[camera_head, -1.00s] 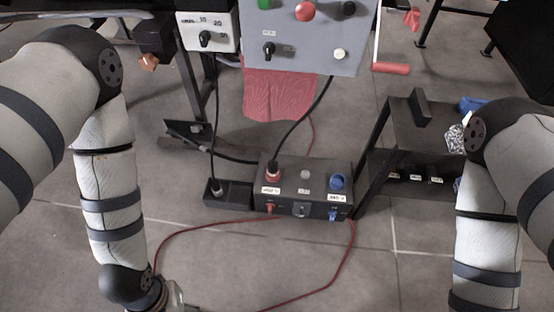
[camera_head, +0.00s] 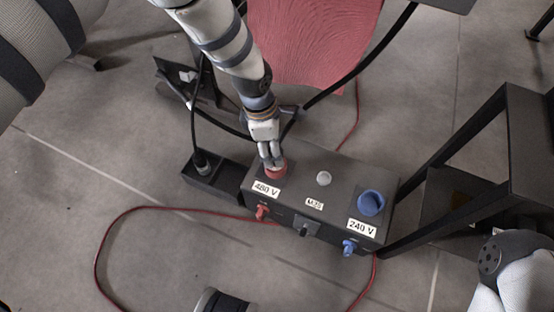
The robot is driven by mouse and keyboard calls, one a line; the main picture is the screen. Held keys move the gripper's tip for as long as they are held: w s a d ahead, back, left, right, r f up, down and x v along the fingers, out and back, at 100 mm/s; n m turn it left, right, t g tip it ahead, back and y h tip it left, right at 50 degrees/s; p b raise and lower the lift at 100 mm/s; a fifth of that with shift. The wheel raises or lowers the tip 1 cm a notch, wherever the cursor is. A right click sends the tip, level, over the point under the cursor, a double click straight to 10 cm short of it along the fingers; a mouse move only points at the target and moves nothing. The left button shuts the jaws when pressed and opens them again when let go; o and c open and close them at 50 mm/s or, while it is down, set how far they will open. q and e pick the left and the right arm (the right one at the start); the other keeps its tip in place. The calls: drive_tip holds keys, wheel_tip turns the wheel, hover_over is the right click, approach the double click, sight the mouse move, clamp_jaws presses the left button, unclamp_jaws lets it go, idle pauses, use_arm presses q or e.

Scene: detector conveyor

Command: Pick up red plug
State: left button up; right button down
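The red plug (camera_head: 277,172) stands in the 480 V socket on top of a dark power box (camera_head: 290,192), at its left end. My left gripper (camera_head: 271,160) comes down from above with its fingertips at the plug and partly hides it. The fingers look close together, but I cannot tell whether they grip the plug. A black cable (camera_head: 318,98) runs up to the right from behind the gripper. My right gripper is not in view; only part of my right arm shows at the lower right.
A blue socket (camera_head: 371,202) marked 240 V is at the box's right end. A small red connector (camera_head: 262,212) and a blue one (camera_head: 348,247) are on its front. A red cable (camera_head: 97,262) loops over the floor. A black stand (camera_head: 510,130) is at right.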

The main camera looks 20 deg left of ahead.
use_arm(q)
drive_tip(key=f, duration=0.2)
drive_tip(key=d+f+b, duration=0.1)
drive_tip(key=f, duration=0.1)
drive_tip(key=shift+f, duration=0.2)
drive_tip(key=shift+r, duration=0.15)
drive_tip(key=c, duration=1.3)
